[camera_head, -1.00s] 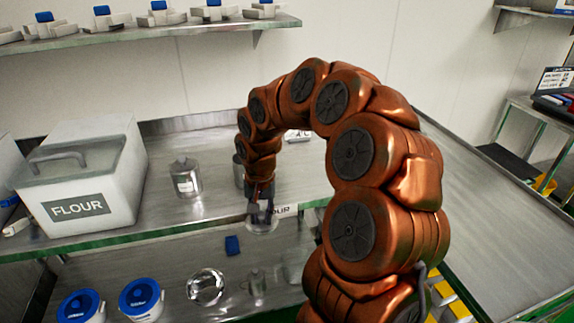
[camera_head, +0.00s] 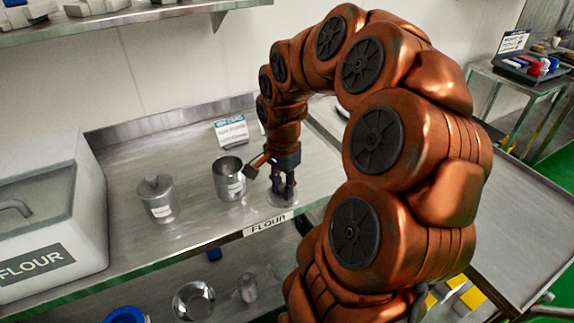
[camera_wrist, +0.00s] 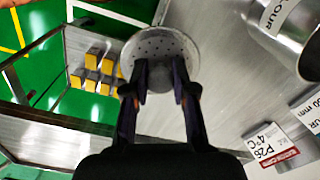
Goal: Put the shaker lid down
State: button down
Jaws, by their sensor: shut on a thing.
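The shaker lid is a round, pale metal disc with small holes (camera_wrist: 150,45), held between my fingers in the wrist view. In the head view the lid (camera_head: 277,199) shows just below my gripper (camera_head: 283,192), near the front edge of the steel table (camera_head: 192,228). My gripper is shut on the lid; it also shows in the wrist view (camera_wrist: 160,75). I cannot tell whether the lid touches the table. The open metal shaker cup (camera_head: 229,182) stands upright to the left of my gripper. It shows at the upper right of the wrist view (camera_wrist: 290,30), labelled FLOUR.
A white flour bin (camera_head: 50,225) fills the table's left end. A small sign (camera_head: 231,131) stands behind the cup. The table between canister and front edge is clear.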

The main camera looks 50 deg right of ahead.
jog(key=w+d+p, duration=0.1)
jog(key=w+d, duration=0.1)
jog(key=d, duration=0.1)
jog(key=w+d+p, duration=0.1)
jog(key=w+d, duration=0.2)
jog(key=d, duration=0.1)
jog(key=w+d+f+p, duration=0.1)
jog(key=w+d, duration=0.2)
jog(key=shift+d+f+p, duration=0.1)
jog(key=shift+d+p, duration=0.25)
jog(key=shift+f+p, duration=0.75)
jog(key=shift+f, duration=1)
jog(key=shift+f, duration=0.2)
jog(key=c, duration=0.9)
grip_release()
jog(key=shift+c, duration=0.2)
jog(key=shift+r, duration=0.15)
notch_tip(320, 180, up, 12)
jog(key=b, duration=0.3)
